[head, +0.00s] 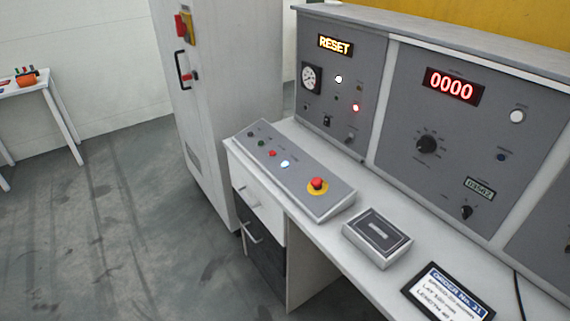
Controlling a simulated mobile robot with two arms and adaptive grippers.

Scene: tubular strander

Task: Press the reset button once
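A sloped grey button console (245,150) lies on the desk. It carries a row of small buttons: dark ones at the far end, a red button (273,154), and a brightly lit bluish-white button (285,163). A large red mushroom button (317,184) on a yellow ring sits at its near end. No button label is readable, so I cannot tell which is the reset button. An amber display (335,44) on the upright panel reads "RESET". Neither of my grippers is in view.
The upright panels hold a gauge (312,79), lit white and red lamps, knobs and a red "0000" display (451,86). A grey box (377,238) and a framed order card (447,293) lie on the desk (345,262). A tall cabinet (225,90) stands behind left.

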